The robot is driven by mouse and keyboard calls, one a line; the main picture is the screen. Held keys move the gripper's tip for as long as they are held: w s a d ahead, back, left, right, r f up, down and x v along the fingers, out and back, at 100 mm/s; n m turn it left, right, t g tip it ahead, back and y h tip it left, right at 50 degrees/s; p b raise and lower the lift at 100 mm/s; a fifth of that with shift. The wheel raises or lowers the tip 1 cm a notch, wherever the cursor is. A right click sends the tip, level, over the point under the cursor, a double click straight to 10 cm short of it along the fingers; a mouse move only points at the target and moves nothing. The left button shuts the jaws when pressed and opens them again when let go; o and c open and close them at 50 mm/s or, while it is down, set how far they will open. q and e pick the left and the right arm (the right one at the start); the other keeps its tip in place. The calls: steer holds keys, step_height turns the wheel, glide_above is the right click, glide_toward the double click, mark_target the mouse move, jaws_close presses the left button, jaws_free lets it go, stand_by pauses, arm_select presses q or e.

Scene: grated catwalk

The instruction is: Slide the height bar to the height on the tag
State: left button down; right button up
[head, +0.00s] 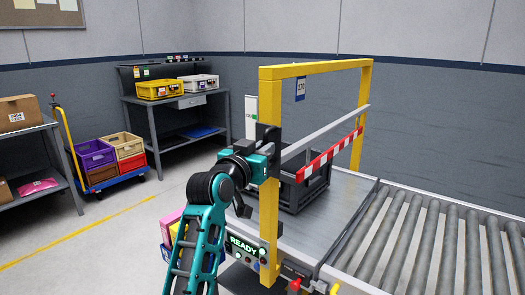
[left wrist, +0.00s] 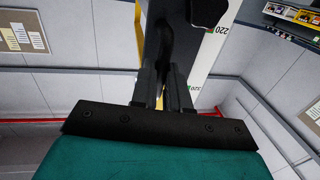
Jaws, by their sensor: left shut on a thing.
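The red-and-white striped height bar (head: 330,154) spans the yellow frame (head: 315,69) above the conveyor bed, below a plain grey rail (head: 325,133). A small blue-and-white tag (head: 300,88) hangs below the top beam; its writing is too small to read surely. My left gripper (head: 267,139) is at the near left post, shut on a dark handle beside it. In the left wrist view the fingers (left wrist: 163,92) close around this black part (left wrist: 178,50). A white scale (left wrist: 215,50) marked 220 stands behind it. My right gripper is not in view.
A black crate (head: 291,193) sits on the metal bed under the frame, close to the left post. A roller conveyor (head: 430,240) runs off to the right. A lit READY panel (head: 244,245) is low on the frame. Shelves and a loaded cart (head: 125,182) stand at left.

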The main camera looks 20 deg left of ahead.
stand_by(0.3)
arm_select(q)
step_height(320, 180, down, 5)
steer(key=shift+f+b, duration=0.15)
steer(key=shift+b, duration=0.2)
steer(key=c, duration=1.1)
jaws_free()
steer(key=shift+s, duration=0.1)
steer(key=s, duration=0.4)
steer(key=s+a, duration=0.1)
steer(key=s, duration=0.3)
steer(key=s+a, duration=0.1)
steer(key=s, duration=0.3)
steer(key=shift+s, duration=0.25)
